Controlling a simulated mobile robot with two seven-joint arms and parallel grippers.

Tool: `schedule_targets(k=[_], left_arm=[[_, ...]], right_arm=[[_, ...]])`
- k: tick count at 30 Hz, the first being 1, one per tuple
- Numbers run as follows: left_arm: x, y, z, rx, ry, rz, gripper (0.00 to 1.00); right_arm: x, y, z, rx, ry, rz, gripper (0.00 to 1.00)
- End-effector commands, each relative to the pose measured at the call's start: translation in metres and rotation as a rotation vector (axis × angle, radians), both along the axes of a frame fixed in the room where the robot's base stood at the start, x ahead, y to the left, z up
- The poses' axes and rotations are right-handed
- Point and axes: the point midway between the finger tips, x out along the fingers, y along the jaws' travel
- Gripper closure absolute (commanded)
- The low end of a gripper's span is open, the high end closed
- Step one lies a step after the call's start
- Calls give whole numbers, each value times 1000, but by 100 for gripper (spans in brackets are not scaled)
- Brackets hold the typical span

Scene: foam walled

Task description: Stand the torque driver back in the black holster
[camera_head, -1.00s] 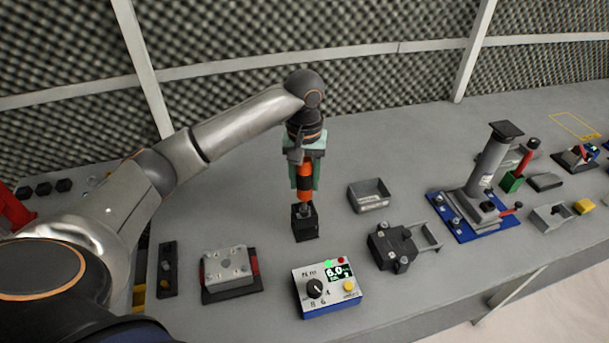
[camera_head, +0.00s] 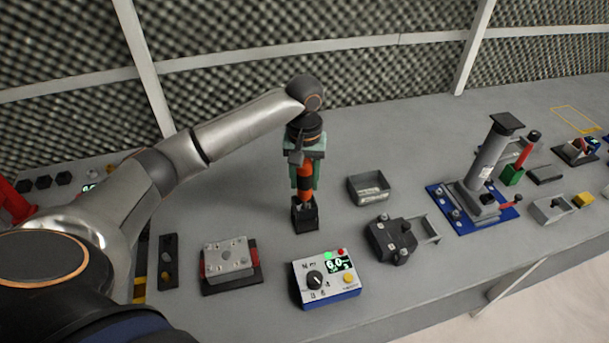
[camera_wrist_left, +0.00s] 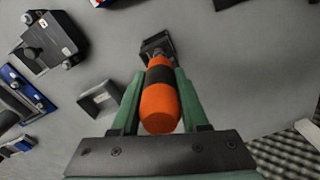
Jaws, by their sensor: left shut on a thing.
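The torque driver (camera_head: 306,181) is orange with a black band and stands close to upright. My left gripper (camera_head: 305,158) is shut on it from above, with green fingers on both sides of the handle. The black holster (camera_head: 306,219) stands on the bench directly below. The driver's lower end is at the holster's mouth and looks to be entering it; how deep I cannot tell. In the left wrist view the orange handle (camera_wrist_left: 160,106) is between the green fingers (camera_wrist_left: 157,100), and the holster (camera_wrist_left: 156,46) is partly hidden behind it. My right gripper is not in view.
A torque controller (camera_head: 326,280) with a display stands in front of the holster. A grey tray (camera_head: 368,190) and a black clamp fixture (camera_head: 390,241) are to the right. A metal block fixture (camera_head: 229,261) is at the left. The bench behind the holster is clear.

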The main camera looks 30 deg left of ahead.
Motion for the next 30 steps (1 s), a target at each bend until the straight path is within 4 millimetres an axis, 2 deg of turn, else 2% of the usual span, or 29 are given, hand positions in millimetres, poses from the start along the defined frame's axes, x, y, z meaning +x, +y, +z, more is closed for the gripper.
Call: schedule_targets(k=[30], left_arm=[[0, 0, -25, 0, -1, 1, 100]], right_arm=[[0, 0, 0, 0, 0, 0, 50]])
